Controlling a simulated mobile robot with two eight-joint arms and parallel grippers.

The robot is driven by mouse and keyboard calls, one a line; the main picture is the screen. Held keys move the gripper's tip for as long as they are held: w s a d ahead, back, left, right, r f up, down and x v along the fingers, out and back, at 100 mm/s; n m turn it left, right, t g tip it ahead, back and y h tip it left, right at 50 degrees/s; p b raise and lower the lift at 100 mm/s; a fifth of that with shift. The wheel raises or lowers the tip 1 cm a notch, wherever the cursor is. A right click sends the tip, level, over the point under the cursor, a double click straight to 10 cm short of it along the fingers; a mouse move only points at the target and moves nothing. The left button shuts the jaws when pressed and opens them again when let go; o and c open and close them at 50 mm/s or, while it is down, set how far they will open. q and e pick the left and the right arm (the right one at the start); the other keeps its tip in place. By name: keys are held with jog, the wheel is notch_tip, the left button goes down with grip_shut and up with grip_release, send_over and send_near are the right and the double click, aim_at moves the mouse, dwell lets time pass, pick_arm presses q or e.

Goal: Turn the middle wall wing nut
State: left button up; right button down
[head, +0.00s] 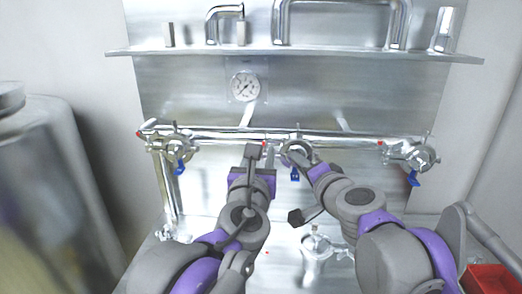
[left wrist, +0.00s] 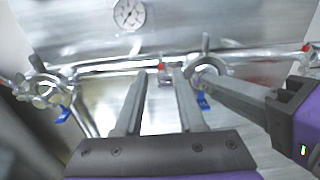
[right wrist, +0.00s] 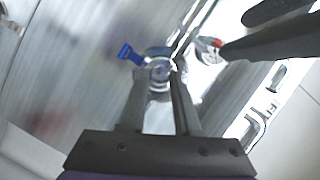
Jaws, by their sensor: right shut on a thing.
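The middle wall wing nut (head: 296,146) is a shiny metal clamp nut on the horizontal pipe, with a blue tab (head: 295,174) below it. My right gripper (head: 302,155) reaches it from the lower right and is shut on it. In the right wrist view the nut (right wrist: 160,68) sits between the two fingertips, which partly hide it. My left gripper (head: 262,150) is left of the nut, just below the pipe. In the left wrist view its fingers (left wrist: 158,78) are apart and nothing shows between them up close. The middle nut (left wrist: 207,62) is right of them there.
Similar clamps with blue tabs sit at the left (head: 180,147) and right (head: 417,156) of the pipe (head: 220,135). A gauge (head: 245,87) and a metal shelf (head: 290,52) are above. A metal fitting (head: 318,244) stands below. A red bin (head: 492,281) is at lower right.

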aim_at(265, 141)
pick_arm(q)
jog(key=shift+c, duration=1.2)
jog(key=shift+a+f+n, duration=0.15)
jog(key=shift+f+n, duration=0.1)
jog(key=shift+n, duration=0.05)
jog(key=shift+c, duration=1.1)
jog(key=f+n, duration=0.1)
jog(key=n, duration=0.1)
jog(key=s+a+n+g+h, duration=0.1)
jog(key=n, duration=0.1)
jog(key=f+n+h, duration=0.1)
jog(key=shift+s+a+f+n+g, duration=0.2)
jog(key=shift+s+f+n+g, duration=0.1)
jog(key=shift+f+n+g, duration=0.1)
grip_shut()
jog(key=w+d+r+n+h, duration=0.3)
jog(key=w+n, duration=0.3)
jog(key=n, duration=0.1)
jog(key=shift+w+n+t+h, duration=0.2)
jog(key=shift+n+t+h, duration=0.1)
jog(key=shift+n+h, duration=0.1)
